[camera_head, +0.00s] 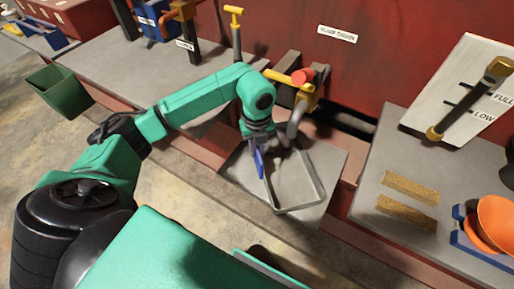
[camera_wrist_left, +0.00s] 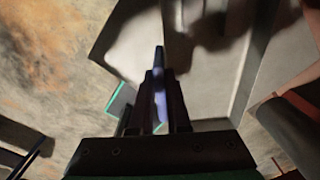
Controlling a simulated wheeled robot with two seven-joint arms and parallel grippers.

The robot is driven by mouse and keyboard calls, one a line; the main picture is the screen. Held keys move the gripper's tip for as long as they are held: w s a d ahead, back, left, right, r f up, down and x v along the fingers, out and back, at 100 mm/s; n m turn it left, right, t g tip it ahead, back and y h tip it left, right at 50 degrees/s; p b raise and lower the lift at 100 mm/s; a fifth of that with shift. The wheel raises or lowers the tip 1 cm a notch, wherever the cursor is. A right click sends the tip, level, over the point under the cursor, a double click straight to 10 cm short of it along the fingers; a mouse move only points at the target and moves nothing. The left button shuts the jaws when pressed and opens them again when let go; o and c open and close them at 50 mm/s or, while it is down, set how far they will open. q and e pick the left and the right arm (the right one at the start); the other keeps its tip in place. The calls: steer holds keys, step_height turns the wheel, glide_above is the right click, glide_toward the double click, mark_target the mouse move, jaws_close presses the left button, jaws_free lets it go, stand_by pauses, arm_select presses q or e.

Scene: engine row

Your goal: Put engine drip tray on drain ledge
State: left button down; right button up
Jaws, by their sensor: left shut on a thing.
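The engine drip tray (camera_head: 301,208) is a shallow grey tray with a raised rim. It is over the grey drain ledge (camera_head: 238,182), under the valve and its bent spout. I cannot tell whether the tray rests on the ledge or is just above it. In the left wrist view, the gripper (camera_wrist_left: 159,98) is closed at the tray's edge, with pale grey surfaces ahead. The arm hides part of the tray's back. My right gripper is not in view.
The yellow valve with a red knob (camera_head: 303,75) and its grey spout (camera_head: 296,118) stand close behind the tray. A sign reading "SUMP DRAIN" (camera_head: 338,33) is on the red wall. Grey benches flank the ledge; the right one holds an orange bowl (camera_head: 496,218).

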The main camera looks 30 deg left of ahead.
arm_select(q)
steer(key=c, duration=1.3)
jaws_free()
steer(key=shift+f, duration=0.15)
steer(key=o, duration=0.4)
steer(key=shift+r, duration=0.3)
step_height(320, 180, up, 12)
steer(key=shift+f, duration=0.1)
steer(key=shift+s, duration=0.1)
